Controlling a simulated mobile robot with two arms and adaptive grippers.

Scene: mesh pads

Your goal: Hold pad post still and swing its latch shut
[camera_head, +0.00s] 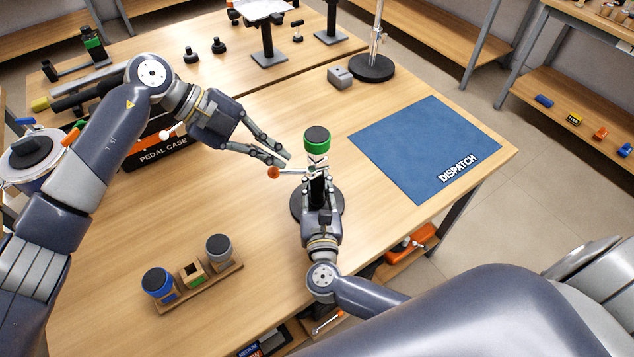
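The pad post (317,188) stands upright on a round black base (299,206), with a black pad in a green ring (316,138) on top. Its latch is a thin lever with an orange ball (274,172), sticking out to the left of the post. My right gripper (318,180) reaches from the front with its fingers around the post below the pad; it looks shut on it, though its arm hides part of the post. My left gripper (287,161) is just above and left of the lever, empty, its fingertips close together with a narrow gap.
A blue DISPATCH mat (408,145) lies right of the post. A wooden rack (206,288) with pads stands at the front left. The pedal case (160,152) is behind my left arm. A grey block (340,77) and a stand (372,68) are at the back.

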